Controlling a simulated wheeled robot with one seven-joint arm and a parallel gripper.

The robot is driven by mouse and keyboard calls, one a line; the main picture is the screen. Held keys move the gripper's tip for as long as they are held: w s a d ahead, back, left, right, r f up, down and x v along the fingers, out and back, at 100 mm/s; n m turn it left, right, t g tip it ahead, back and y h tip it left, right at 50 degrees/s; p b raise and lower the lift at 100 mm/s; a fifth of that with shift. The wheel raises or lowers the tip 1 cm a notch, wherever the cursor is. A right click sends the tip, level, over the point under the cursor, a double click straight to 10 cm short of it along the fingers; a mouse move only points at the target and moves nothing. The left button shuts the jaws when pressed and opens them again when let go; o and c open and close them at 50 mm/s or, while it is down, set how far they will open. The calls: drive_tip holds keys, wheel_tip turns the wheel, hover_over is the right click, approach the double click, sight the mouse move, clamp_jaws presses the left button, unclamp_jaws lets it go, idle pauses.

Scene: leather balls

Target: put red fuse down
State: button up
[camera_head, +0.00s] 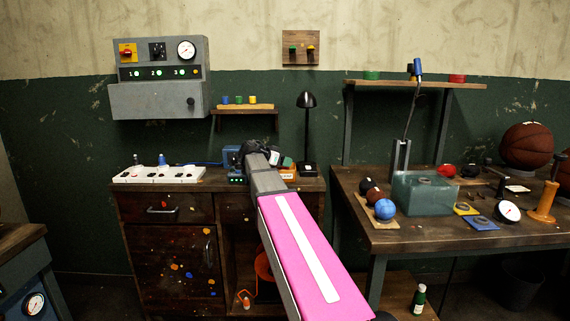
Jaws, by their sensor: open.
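My gripper (250,152) is at the end of my pink arm, over the top of the wooden cabinet (168,187) and beside a small blue device (232,158). Its fingers are mostly hidden by my own arm, and it is open. I cannot make out a red fuse for certain. The small wall shelf (245,112) holds a blue fuse (225,100), a green fuse (239,100) and a yellow fuse (252,99). A small red and green item (287,172) lies right of my gripper, partly hidden.
A black lamp (307,130) stands right of my gripper. A white socket strip (160,174) lies on the cabinet's left side. A grey control box (158,80) hangs above. The right workbench (400,238) is crowded with balls and a glass tank (424,197).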

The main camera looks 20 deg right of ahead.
drive_tip(key=v, duration=1)
drive_tip(key=shift+a+r, duration=0.25)
